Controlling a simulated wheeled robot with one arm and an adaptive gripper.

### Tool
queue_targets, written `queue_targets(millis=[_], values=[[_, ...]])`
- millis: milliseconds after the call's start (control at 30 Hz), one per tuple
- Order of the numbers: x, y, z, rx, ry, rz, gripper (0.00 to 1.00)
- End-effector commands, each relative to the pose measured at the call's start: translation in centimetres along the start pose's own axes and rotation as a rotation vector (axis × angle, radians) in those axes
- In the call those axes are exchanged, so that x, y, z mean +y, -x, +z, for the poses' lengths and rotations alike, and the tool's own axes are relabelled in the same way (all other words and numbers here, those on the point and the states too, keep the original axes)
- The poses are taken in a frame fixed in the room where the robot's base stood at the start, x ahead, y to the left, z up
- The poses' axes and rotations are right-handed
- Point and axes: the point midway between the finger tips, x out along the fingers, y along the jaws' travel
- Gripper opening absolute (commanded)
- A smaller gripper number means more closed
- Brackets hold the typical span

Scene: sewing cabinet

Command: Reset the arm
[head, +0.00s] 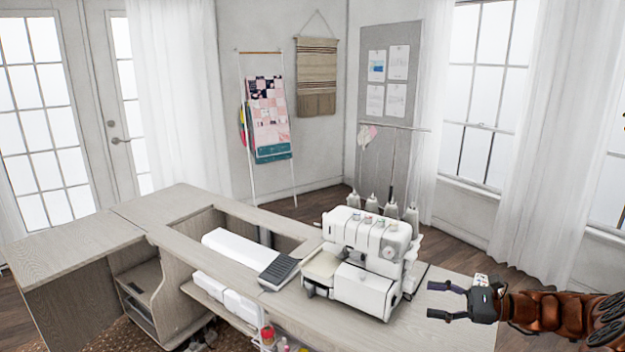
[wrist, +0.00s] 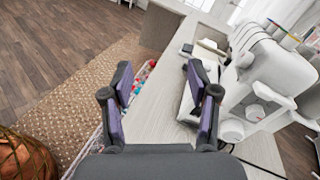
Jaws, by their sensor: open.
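My gripper (head: 447,301) is at the right of the head view, over the right end of the sewing cabinet (head: 420,322). Its two fingers are spread apart and nothing is between them. In the wrist view my gripper (wrist: 161,108) shows two dark, purple-sided fingers with a gap between them. The white sewing machine (head: 365,265) stands on the cabinet top, left of my gripper and apart from it in the head view. In the wrist view the machine (wrist: 275,80) is right of the fingers.
A dark pedal-like block (head: 279,271) lies left of the machine, beside an opening in the cabinet top holding a long white piece (head: 235,247). A woven rug (wrist: 50,110) and wood floor (wrist: 60,45) lie beside the cabinet. A quilt rack (head: 268,125) stands behind.

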Motion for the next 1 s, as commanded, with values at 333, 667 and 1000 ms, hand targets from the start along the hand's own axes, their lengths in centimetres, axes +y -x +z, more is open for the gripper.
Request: queue_targets(millis=[333, 667, 1000], values=[[6.5, -9.0, 8.7, 0.038, 0.218, 0.326, 0.60], [15.2, -12.9, 13.7, 0.118, 0.434, 0.624, 0.60], [24.1, -12.4, 15.9, 0.237, 0.657, 0.918, 0.60]])
